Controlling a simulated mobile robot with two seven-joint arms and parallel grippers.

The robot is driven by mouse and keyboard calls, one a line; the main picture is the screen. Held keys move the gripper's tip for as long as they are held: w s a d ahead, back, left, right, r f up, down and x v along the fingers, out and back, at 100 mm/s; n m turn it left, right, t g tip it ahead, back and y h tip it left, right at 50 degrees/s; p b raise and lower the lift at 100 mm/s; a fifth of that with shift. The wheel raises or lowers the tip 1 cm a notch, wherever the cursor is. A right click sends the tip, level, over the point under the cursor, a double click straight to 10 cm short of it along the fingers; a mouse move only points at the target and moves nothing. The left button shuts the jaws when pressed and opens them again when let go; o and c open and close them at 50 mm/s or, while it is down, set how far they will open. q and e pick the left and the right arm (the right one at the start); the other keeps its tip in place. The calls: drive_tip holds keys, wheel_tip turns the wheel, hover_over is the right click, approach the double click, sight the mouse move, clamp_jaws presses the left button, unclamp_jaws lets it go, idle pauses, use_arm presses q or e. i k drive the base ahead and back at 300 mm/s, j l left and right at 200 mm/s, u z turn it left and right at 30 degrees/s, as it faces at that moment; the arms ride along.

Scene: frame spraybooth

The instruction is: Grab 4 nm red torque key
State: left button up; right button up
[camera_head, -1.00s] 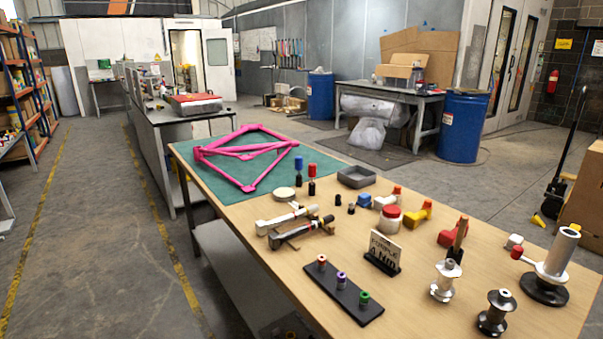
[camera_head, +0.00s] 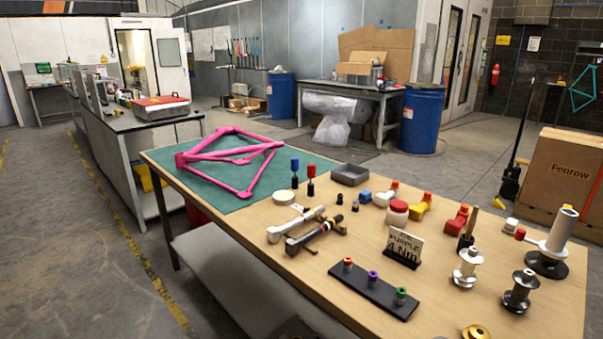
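A black strip (camera_head: 361,284) lies near the front edge of the wooden bench. It carries three small upright keys: a red-topped key (camera_head: 348,264) at the left end, a purple-topped key (camera_head: 373,277) in the middle and a green-topped key (camera_head: 400,295) at the right end. A small sign (camera_head: 405,245) behind the strip reads "PURPLE 4 Nm", with a smaller line above that I cannot read surely. Neither of my grippers is in view.
Silver (camera_head: 467,268) and dark (camera_head: 521,292) spools stand to the right. A pink frame (camera_head: 230,160) lies on the green mat (camera_head: 218,201). Bare wood shows around the strip.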

sight(311, 168)
drive_tip(key=i+j, duration=0.1)
drive_tip(key=j, duration=0.35)
drive_tip(key=i+j+z, duration=0.1)
drive_tip(key=j, duration=0.3)
drive_tip(key=i+j, duration=0.15)
drive_tip(key=j, duration=0.15)
drive_tip(key=i+j, duration=0.1)
drive_tip(key=j, duration=0.15)
drive_tip(key=i+j+z, duration=0.1)
drive_tip(key=j, duration=0.2)
drive_tip(key=i+j, duration=0.2)
drive_tip(key=j, duration=0.15)
drive_tip(key=i+j+z, duration=0.1)
drive_tip(key=j, duration=0.2)
drive_tip(key=i+j, duration=0.4)
drive_tip(key=j, duration=0.3)
drive_tip(key=i+j+z, duration=0.1)
drive_tip(key=j, duration=0.25)
drive_tip(key=i, duration=0.05)
